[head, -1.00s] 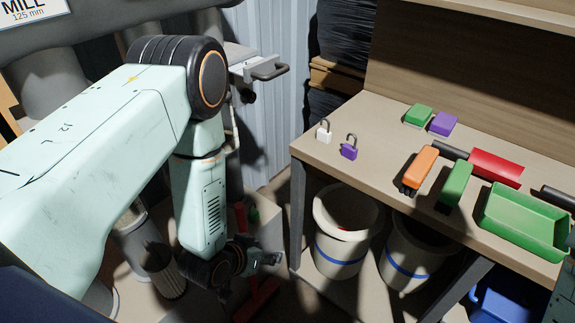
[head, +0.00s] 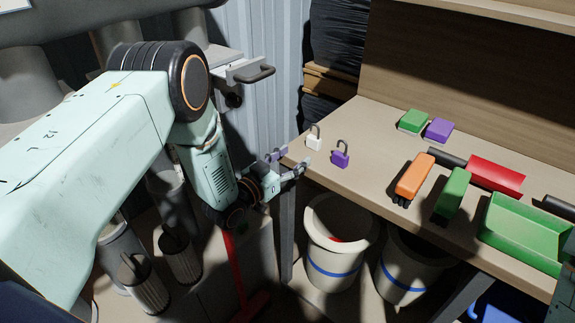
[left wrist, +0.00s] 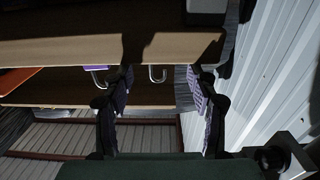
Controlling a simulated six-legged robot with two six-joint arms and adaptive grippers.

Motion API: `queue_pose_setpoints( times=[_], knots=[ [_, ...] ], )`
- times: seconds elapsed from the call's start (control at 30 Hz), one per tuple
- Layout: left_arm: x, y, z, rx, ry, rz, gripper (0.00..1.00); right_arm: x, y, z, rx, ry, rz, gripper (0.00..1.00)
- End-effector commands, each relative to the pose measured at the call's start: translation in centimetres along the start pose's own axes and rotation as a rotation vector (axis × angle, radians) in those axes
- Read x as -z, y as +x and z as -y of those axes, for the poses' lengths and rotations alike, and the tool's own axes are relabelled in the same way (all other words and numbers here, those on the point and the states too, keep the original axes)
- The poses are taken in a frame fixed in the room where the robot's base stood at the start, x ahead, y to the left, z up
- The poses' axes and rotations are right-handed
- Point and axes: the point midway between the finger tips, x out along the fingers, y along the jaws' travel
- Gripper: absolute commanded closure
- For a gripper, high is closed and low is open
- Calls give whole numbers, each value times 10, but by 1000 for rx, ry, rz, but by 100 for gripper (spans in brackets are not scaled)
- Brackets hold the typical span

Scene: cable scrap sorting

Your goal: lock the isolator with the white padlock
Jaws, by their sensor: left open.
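The white padlock (head: 314,144) stands at the left end of the workbench (head: 375,130), shackle up. Its shackle also shows in the left wrist view (left wrist: 158,75), between the fingers; its body is hard to make out there. My left gripper (head: 291,160) is open and empty at the bench's left edge, just left of the white padlock and apart from it. In the left wrist view the two fingers (left wrist: 161,85) are spread wide. I cannot clearly identify the isolator. My right gripper is not in view.
A purple padlock (head: 340,159) stands close right of the white one. Green (head: 413,121) and purple (head: 438,131) blocks, an orange tool (head: 414,176) and a green tray (head: 520,238) lie further right. Bins (head: 337,265) stand below. A grey handle (head: 250,74) juts out behind my left arm.

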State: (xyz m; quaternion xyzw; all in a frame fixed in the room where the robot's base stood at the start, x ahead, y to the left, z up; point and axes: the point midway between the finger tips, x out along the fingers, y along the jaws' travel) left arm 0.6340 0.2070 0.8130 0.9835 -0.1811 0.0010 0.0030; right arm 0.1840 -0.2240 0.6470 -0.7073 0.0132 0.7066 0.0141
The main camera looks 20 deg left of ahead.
Motion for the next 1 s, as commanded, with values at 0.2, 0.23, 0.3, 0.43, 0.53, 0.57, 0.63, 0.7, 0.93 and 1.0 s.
queue_pose_setpoints(
  times=[0.2, 0.23, 0.3, 0.43, 0.53, 0.57, 0.63, 0.7, 0.93, 1.0],
  knots=[
    [0, 22, -1, -2, 2, -4, 42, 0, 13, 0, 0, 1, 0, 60],
    [-1, 24, -1, -2, 2, -3, 42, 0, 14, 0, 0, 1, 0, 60],
    [-1, 30, -2, -2, 2, -3, 42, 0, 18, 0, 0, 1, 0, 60],
    [-1, 42, -1, -1, 2, -2, 42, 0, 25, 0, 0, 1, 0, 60],
    [-1, 52, -1, -1, 2, -3, 42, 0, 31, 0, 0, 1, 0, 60],
    [-1, 54, -1, -1, 2, -3, 42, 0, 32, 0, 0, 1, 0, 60],
    [-1, 60, -2, -2, 3, -2, 42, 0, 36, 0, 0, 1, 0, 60],
    [-1, 64, -2, -2, 2, -3, 42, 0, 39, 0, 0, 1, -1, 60],
    [0, 74, -1, 0, 1, -1, 42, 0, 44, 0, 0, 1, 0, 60],
    [0, 74, -1, 0, 0, -1, 42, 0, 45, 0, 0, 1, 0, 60]
  ],
)
